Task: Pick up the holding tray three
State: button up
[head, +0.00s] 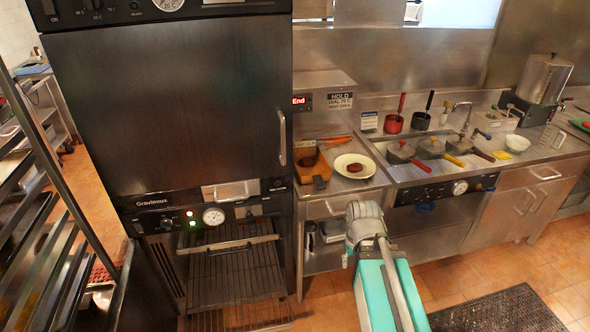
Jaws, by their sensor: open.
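No number three is legible on any tray. An amber-brown tray (305,162) stands on the steel counter under the HOLD sign, at the left end. A dark red-brown piece lies in it. A white plate (341,171) with a small brown piece on it stands just right of the tray. My teal and grey arm reaches up from the bottom, in front of the counter and below the plate. My gripper's fingers do not show, and no contact with the tray or plate is seen.
A tall dark oven cabinet (170,110) stands left of the counter, with a wire rack (235,275) below. Several lidded pans (430,150) with coloured handles sit in the well to the right. A shelf rack (60,220) is at far left. A black mat (495,312) lies on the floor.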

aim_at(322, 171)
jog(key=u, duration=0.85)
jog(key=i, duration=1)
